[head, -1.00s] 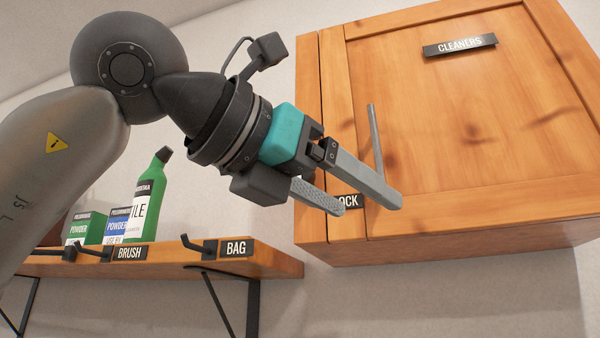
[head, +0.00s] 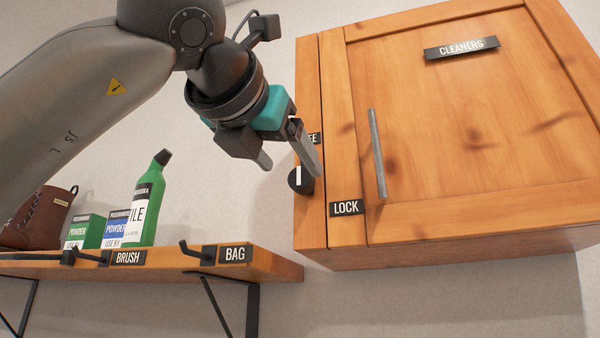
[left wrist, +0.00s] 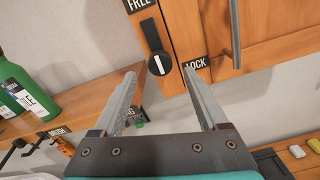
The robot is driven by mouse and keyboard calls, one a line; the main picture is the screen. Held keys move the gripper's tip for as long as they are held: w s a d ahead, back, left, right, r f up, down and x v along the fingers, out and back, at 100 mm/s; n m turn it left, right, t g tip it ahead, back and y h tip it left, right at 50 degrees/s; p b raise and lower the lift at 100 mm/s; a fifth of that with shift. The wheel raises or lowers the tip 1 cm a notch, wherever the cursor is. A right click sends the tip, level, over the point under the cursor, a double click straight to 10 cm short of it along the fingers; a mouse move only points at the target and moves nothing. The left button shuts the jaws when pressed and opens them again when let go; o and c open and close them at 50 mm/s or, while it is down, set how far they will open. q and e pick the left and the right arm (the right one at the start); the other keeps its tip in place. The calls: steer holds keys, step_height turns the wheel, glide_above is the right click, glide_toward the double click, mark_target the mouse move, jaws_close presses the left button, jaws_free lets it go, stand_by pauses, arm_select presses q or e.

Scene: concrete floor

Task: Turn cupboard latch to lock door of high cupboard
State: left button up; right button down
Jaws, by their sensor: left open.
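The high wooden cupboard (head: 455,140) has its door (head: 490,100) shut. The black latch (head: 294,182) sits on the narrow strip left of the door and is partly hidden by a finger. In the left wrist view the latch (left wrist: 153,36) is a long dark piece standing nearly upright, with a white mark at its lower end. The FREE label (left wrist: 137,4) is above it and the LOCK label (left wrist: 196,67) to its right. My left gripper (head: 292,167) is open and empty; in the left wrist view the latch shows ahead, between its fingers. My right gripper is out of view.
A grey bar handle (head: 377,155) stands out from the door. Below left is a wooden shelf (head: 270,264) with hooks, a green bottle (head: 148,200), boxes and a brown boot (head: 45,215). The wall between shelf and cupboard is bare.

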mark_target(299, 177)
arm_select(q)
steer(key=p+x, duration=0.1)
steer(key=x, duration=0.5)
steer(key=shift+c, duration=0.3)
jaws_close()
